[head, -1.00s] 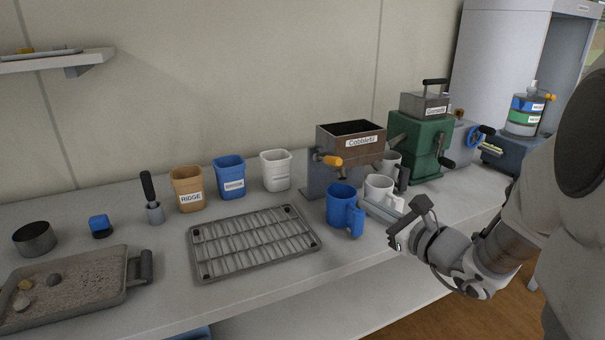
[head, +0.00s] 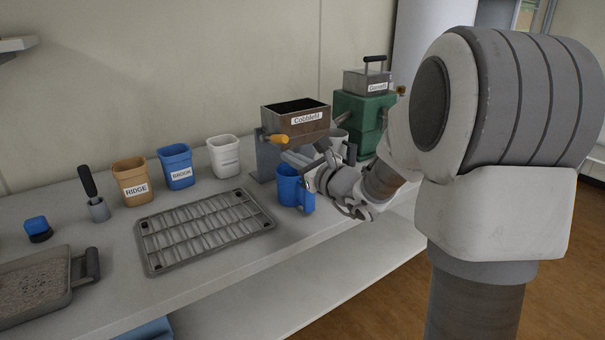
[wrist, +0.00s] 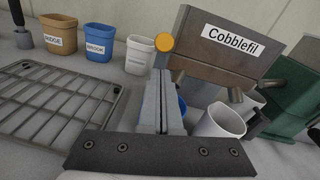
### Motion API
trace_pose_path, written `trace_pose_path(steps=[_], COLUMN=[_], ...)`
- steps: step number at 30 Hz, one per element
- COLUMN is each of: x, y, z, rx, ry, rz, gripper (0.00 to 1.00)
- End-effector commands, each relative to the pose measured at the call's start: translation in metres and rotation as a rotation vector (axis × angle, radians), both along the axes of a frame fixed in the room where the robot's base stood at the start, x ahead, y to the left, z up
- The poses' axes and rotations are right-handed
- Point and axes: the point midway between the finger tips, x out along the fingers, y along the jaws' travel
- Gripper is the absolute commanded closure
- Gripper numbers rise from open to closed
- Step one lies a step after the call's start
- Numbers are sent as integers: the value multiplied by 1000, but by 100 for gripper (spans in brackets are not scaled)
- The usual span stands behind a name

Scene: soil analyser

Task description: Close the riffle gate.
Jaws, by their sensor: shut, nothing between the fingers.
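The riffle box labelled "Cobblefil" (head: 292,121) is a brown, open-topped hopper on a grey stand. Its orange-knobbed lever (head: 275,138) sticks out at the front left. In the wrist view the round orange knob (wrist: 164,42) appears just beyond my fingertips, and the brown hopper (wrist: 222,58) fills the upper right. My gripper (wrist: 161,76) is shut and empty, with its fingers pointing toward the knob. I cannot tell whether they touch it. In the head view my gripper (head: 290,157) is below the hopper, above the blue mug, partly hidden by my wrist. The gate itself is not clearly visible.
A blue mug (head: 287,187) stands under my gripper. A white mug (wrist: 219,122) is to its right. Left are a wire-topped tray (head: 152,255) and the RIDGE (head: 132,180), BROOK (head: 178,166) and white (head: 224,155) cups. A green machine (head: 356,112) stands behind right.

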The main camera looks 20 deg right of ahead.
Motion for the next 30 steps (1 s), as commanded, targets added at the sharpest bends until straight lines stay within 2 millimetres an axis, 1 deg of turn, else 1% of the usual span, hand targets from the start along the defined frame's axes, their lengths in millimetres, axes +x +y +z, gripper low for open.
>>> trace_pose_path(steps=[3, 6, 17, 25, 30], x=[2, 3, 3, 3, 3], y=[3, 5, 5, 5, 5], z=[10, 14, 15, 22, 21], rx=[0, 0, 0, -9, -16], ry=[1, 1, 3, 32, 50], rz=[1, 2, 1, 1, 1], gripper=[100, 100, 100, 100, 100])
